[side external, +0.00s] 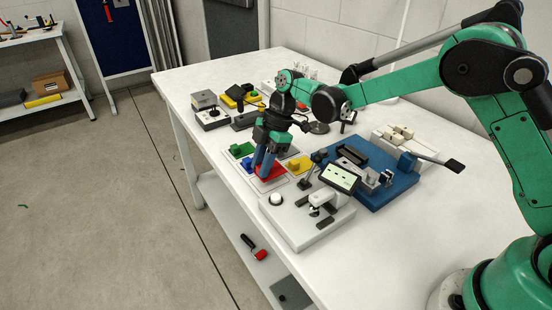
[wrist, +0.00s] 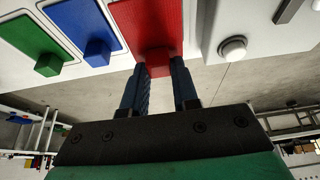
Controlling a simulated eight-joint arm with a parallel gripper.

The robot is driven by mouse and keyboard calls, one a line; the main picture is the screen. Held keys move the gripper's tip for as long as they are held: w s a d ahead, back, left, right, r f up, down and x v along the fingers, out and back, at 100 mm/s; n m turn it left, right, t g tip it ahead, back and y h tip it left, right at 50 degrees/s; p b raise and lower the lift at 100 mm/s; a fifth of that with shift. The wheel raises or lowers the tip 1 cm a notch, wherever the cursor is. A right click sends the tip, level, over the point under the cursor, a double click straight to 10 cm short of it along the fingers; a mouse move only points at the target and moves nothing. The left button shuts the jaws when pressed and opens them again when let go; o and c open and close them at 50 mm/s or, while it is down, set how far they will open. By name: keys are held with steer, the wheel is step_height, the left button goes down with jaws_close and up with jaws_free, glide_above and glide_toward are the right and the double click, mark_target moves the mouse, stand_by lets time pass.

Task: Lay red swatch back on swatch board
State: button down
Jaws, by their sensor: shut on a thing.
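The red swatch (wrist: 150,22) is a flat red panel with a red block grip. My gripper (wrist: 160,70) is shut on that block, one dark blue finger on each side. In the side view, the red swatch (side external: 275,171) is partly hidden behind my gripper (side external: 263,172), which points down over the swatch board. The pale swatch board (wrist: 108,67) also carries a blue swatch (wrist: 83,28) and a green swatch (wrist: 28,42), left of the red one. A yellow swatch (side external: 297,166) lies to the right in the side view. I cannot tell whether the red swatch touches the board.
A pale device with a white round knob (side external: 276,199) stands close in front of the board; the knob also shows in the wrist view (wrist: 233,48). A blue fixture base (side external: 392,192) lies to the right. Small tools and a grey box (side external: 205,99) stand farther back.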

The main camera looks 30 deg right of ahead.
steer(key=shift+f, duration=1.2)
stand_by(0.5)
steer(key=c, duration=0.6)
jaws_free()
steer(key=shift+r, duration=0.1)
steer(key=v, duration=0.5)
steer(key=shift+d+r, duration=0.1)
steer(key=shift+r, duration=0.1)
